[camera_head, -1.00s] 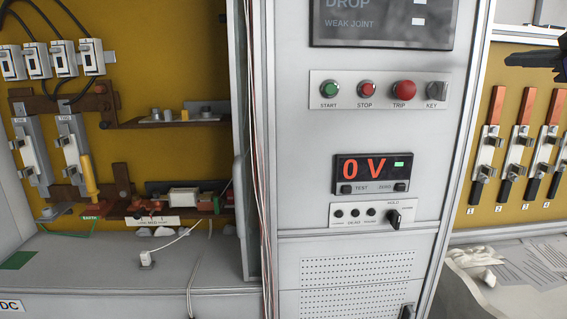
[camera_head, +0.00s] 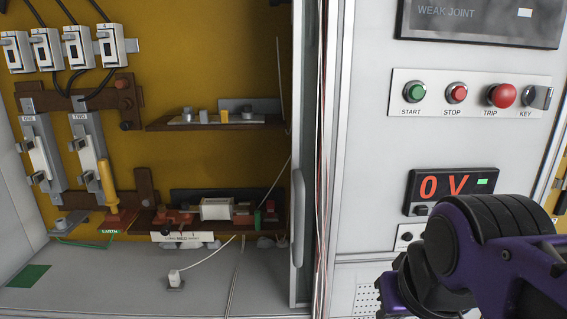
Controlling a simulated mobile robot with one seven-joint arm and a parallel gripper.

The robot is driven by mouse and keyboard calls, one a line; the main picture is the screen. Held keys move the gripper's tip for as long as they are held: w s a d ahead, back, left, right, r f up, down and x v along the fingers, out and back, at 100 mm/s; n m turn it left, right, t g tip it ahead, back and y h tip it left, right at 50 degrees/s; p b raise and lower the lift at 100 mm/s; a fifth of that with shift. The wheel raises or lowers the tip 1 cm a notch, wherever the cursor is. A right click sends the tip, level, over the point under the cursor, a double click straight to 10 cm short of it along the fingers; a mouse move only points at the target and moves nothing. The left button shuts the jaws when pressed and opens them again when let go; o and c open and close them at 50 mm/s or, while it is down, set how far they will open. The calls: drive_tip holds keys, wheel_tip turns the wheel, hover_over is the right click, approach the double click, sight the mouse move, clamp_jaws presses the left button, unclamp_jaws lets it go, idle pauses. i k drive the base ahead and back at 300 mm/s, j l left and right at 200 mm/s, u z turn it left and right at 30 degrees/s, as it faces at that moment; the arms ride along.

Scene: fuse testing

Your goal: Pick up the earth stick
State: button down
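The earth stick (camera_head: 107,187) has a yellow handle and stands nearly upright, leaning slightly, in the lower left of the open cabinet. Its lower end meets a red-brown base by the green EARTH label (camera_head: 110,231); how it is seated there is too small to tell. A green wire runs near its foot. A purple and black part of my arm fills the lower right, in front of the control panel, well to the right of the stick. No gripper fingers can be made out, and nothing of mine touches the stick.
Grey fuse holders (camera_head: 88,150) and a brown bar stand close behind and left of the stick. A lower shelf (camera_head: 200,226) with a white block lies to its right. The cabinet's upright edge (camera_head: 303,150) and hanging wires separate it from the panel (camera_head: 470,95). The grey floor ahead is mostly clear.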

sight(115, 214)
drive_tip(key=u, duration=1.45)
